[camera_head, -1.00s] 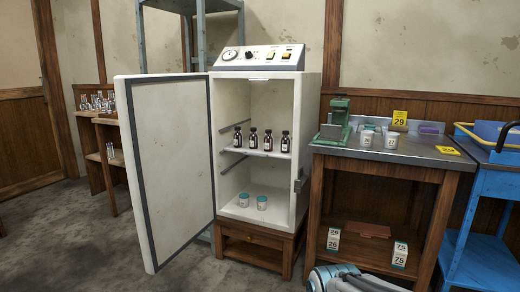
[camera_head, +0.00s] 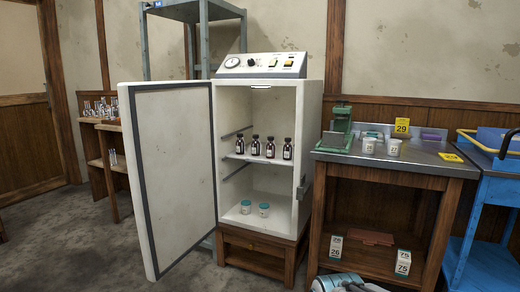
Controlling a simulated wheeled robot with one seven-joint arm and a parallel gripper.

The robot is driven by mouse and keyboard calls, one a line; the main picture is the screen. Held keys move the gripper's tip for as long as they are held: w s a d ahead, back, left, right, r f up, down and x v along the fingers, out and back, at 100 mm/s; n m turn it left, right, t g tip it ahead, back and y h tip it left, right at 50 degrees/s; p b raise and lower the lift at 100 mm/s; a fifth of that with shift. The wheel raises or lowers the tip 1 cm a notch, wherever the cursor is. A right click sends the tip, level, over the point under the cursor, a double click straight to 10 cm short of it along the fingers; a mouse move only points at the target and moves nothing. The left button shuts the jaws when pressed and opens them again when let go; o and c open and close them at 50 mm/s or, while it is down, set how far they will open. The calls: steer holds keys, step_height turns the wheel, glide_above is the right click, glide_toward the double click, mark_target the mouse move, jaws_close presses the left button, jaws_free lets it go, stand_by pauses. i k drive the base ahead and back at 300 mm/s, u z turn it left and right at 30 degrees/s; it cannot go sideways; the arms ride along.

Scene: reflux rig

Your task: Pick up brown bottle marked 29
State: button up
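Several small brown bottles with dark caps and white labels stand in a row on the upper shelf of an open white cabinet (camera_head: 312,130): a leftmost bottle (camera_head: 240,145), a second (camera_head: 256,146), a third (camera_head: 270,148) and a rightmost bottle (camera_head: 287,149). Their label numbers are too small to read, so I cannot tell which is 29. A yellow card reading 29 (camera_head: 401,126) stands at the back of the bench on the right. My arm shows only partly at the bottom edge; my gripper's fingers are not visible.
The cabinet door (camera_head: 176,170) is swung open to the left. Two teal-lidded jars (camera_head: 246,207) stand on the cabinet floor. The bench (camera_head: 425,160) on the right holds a green device (camera_head: 338,130) and white jars. A blue cart (camera_head: 488,190) stands far right. Floor at front left is clear.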

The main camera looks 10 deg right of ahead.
mark_target(271, 147)
steer(key=u, duration=0.05)
steer(key=i, duration=1.3)
